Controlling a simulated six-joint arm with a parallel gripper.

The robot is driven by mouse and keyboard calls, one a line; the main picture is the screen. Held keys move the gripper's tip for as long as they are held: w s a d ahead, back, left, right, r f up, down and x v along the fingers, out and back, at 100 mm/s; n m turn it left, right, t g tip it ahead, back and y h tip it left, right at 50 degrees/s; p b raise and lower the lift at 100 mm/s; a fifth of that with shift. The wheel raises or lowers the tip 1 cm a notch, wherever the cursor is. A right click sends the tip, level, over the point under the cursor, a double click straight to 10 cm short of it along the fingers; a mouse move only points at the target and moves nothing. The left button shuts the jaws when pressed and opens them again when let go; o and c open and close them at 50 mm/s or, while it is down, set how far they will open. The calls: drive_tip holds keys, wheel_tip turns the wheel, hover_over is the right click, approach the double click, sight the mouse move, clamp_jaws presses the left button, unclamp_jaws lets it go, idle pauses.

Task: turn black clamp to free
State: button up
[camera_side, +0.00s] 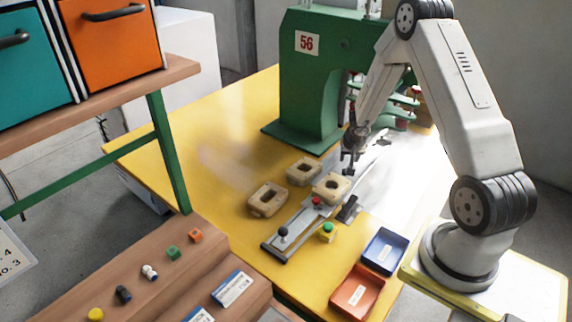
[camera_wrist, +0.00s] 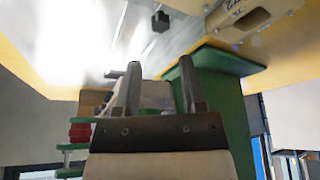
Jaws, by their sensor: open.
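My gripper (camera_side: 348,168) is open and empty, above the far end of the work row near the green press. Its two fingers (camera_wrist: 160,88) stand apart in the wrist view, with nothing between them. A black-knobbed clamp (camera_side: 283,233) stands at the near end of the metal rail, well away from my gripper. A red knob (camera_side: 317,202) sits farther along the rail. A dark flat piece (camera_side: 348,209) lies beside the rail. In the wrist view a black knob (camera_wrist: 160,21) shows on the metal surface; I cannot tell which clamp it belongs to.
Beige blocks with openings (camera_side: 268,198) sit beside and by the rail. The green press (camera_side: 308,85) stands behind. A yellow-green button (camera_side: 327,232), a blue tray (camera_side: 383,251) and an orange tray (camera_side: 357,293) stand at the front. The yellow table's left part is clear.

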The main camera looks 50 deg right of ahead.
sight(344, 174)
drive_tip(key=shift+f, duration=0.15)
drive_tip(key=shift+x, duration=3.7)
drive_tip(key=shift+w, duration=0.1)
clamp_jaws()
